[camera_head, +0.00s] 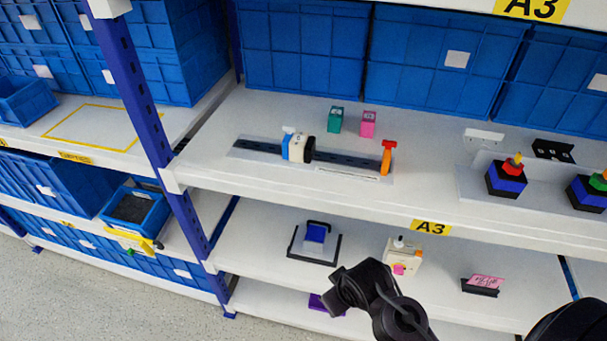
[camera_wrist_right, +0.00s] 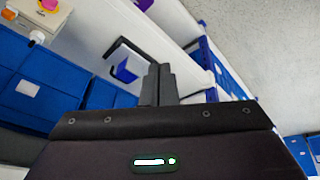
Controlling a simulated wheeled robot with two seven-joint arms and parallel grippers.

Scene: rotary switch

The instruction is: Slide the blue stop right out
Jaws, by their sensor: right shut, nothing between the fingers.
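A blue block (camera_head: 316,233) sits in a black frame (camera_head: 291,251) on the middle shelf; a dark bar crosses its top. Both show in the right wrist view, the block (camera_wrist_right: 128,70) beside my fingers. A second blue piece (camera_head: 286,147) is on the dark rail (camera_head: 345,161) above, against a cream block (camera_head: 297,149). I cannot tell which is the stop. My right gripper (camera_head: 334,300) is below and in front of the black frame. Its fingers (camera_wrist_right: 158,85) are shut and empty, apart from the block. My left gripper is not in view.
A cream box with a pink button (camera_head: 399,269) stands right of the black frame, and a black holder with a pink card (camera_head: 482,284) further right. The upper shelf edge (camera_head: 330,205) overhangs the middle shelf. A blue upright (camera_head: 195,220) stands to the left.

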